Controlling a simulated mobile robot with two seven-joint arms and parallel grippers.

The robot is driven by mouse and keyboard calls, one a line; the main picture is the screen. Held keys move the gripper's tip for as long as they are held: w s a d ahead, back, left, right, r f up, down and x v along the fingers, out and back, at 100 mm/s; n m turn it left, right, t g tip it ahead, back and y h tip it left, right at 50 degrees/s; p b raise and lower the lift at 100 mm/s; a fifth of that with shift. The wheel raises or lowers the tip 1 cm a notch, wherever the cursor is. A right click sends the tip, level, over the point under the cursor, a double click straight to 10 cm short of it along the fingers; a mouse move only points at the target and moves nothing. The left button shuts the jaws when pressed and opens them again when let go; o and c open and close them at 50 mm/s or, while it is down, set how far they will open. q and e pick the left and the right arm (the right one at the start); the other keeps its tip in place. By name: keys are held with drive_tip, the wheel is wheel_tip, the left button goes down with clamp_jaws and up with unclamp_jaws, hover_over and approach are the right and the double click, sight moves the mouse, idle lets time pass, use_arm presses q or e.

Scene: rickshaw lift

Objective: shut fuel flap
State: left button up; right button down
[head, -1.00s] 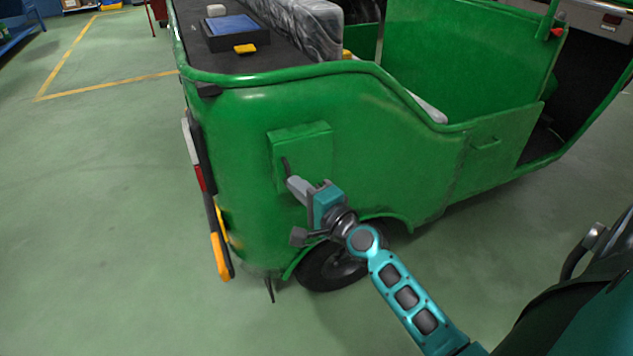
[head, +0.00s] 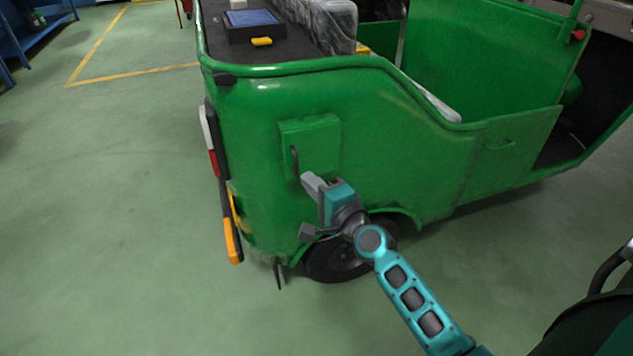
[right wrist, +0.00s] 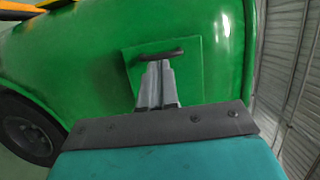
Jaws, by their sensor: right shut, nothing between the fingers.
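The fuel flap (head: 318,143) is a green rectangular panel on the rear side of the green rickshaw, above the wheel. It looks to lie flat against the body. A dark upright bar handle (head: 294,160) is near its left edge. My right gripper (head: 310,181) is shut and empty, its tips just below the handle. In the right wrist view, the shut fingers (right wrist: 157,84) point at the handle (right wrist: 161,54), with the flap (right wrist: 190,72) behind. I cannot tell whether the tips touch the handle. My left gripper is out of view.
The rickshaw's rear wheel (head: 345,260) is just below and behind my right gripper. Its tail light strip (head: 213,163) runs down the rear corner. A dark box (head: 254,28) lies on the rear deck. The green floor at left is clear.

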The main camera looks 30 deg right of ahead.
drive_tip(key=shift+s, duration=5.05)
use_arm(q)
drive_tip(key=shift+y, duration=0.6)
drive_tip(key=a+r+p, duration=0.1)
drive_tip(key=p, duration=0.1)
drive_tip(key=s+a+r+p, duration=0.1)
drive_tip(key=p, duration=0.2)
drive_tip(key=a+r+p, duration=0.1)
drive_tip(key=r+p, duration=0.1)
drive_tip(key=p, duration=0.1)
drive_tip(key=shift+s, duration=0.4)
use_arm(e)
drive_tip(key=s+a+f+n+g, duration=0.7)
drive_tip(key=s+n, duration=0.4)
drive_tip(key=n, duration=0.8)
drive_tip(key=shift+a+n+y, duration=0.4)
drive_tip(key=shift+a, duration=0.45)
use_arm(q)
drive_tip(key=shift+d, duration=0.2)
